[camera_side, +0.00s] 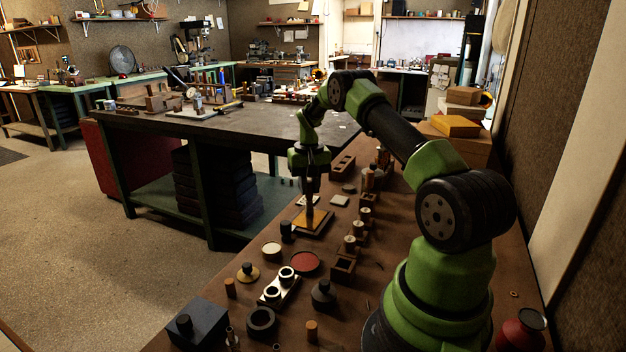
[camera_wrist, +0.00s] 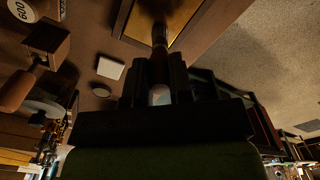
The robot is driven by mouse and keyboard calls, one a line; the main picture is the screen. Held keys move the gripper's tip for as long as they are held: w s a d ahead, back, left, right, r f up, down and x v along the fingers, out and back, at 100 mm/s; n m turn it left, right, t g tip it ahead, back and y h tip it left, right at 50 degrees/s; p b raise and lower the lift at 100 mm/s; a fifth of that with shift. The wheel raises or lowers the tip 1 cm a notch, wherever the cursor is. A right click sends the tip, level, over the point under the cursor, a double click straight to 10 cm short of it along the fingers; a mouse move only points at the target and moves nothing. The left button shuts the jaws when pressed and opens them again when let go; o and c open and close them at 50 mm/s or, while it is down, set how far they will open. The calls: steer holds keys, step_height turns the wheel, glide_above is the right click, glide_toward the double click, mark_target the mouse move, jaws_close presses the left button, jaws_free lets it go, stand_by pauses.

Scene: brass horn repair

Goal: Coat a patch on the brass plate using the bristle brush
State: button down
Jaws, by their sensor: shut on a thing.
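The brass plate (camera_side: 300,222) lies in a dark wooden frame on the brown bench, below my gripper (camera_side: 310,178). In the wrist view the golden plate (camera_wrist: 184,14) shows at the top, with its framed edge. My gripper is shut on the bristle brush (camera_side: 310,199) and holds it upright, pointing down. The brush (camera_wrist: 160,50) also shows between the dark jaws in the wrist view. Its bristle end is over the plate; I cannot tell whether it touches. Any coating on the plate cannot be made out.
A red round dish (camera_side: 305,262) and a pale round dish (camera_side: 271,250) stand in front of the plate. A dark small jar (camera_side: 287,231) stands close to its left. Several wooden blocks and a small box (camera_side: 342,269) line the right side. A white square (camera_wrist: 110,69) lies near the plate.

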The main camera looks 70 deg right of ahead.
steer(key=shift+a, duration=3.15)
steer(key=shift+s+a, duration=0.2)
steer(key=shift+s+d, duration=0.15)
steer(key=shift+s, duration=0.15)
steer(key=shift+d, duration=4.65)
steer(key=shift+s, duration=0.45)
steer(key=shift+w+a, duration=0.1)
steer(key=shift+a, duration=4.7)
step_height(320, 180, up, 8)
steer(key=shift+d, duration=0.1)
